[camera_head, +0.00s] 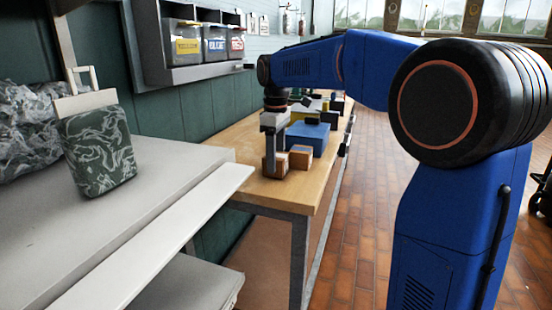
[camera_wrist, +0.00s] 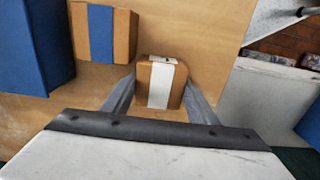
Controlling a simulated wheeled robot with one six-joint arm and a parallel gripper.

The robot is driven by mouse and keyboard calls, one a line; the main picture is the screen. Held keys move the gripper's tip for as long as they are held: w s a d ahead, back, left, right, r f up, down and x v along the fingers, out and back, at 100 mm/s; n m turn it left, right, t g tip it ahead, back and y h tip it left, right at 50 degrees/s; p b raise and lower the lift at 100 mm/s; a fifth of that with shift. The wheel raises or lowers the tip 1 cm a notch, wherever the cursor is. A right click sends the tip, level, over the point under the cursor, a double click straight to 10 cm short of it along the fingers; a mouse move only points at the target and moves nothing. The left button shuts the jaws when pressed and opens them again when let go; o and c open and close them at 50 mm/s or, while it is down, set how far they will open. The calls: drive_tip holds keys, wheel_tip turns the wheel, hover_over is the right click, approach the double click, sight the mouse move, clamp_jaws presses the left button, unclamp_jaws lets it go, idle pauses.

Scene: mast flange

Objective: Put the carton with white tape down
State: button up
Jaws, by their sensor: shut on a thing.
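The carton with white tape (camera_wrist: 161,84) is a small brown box with a white strip down its middle. It sits between the two fingers of my gripper (camera_wrist: 158,100) in the wrist view. The gripper is shut on it from both sides. In the head view, my gripper (camera_head: 271,152) points down over the near end of the wooden bench (camera_head: 240,140), with the brown carton (camera_head: 281,166) at its fingertips. The carton is low at the bench top; I cannot tell whether its underside touches the wood.
A carton with blue tape (camera_wrist: 118,38) stands close beside it, with a small gap, also seen in the head view (camera_head: 301,157). A blue box (camera_head: 308,139) is behind. Bare wood shows around the held carton.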

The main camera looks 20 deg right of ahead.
drive_tip(key=shift+f, duration=0.1)
drive_tip(key=o, duration=1.2)
wheel_tip(320, 180, up, 12)
drive_tip(key=shift+r, duration=0.15)
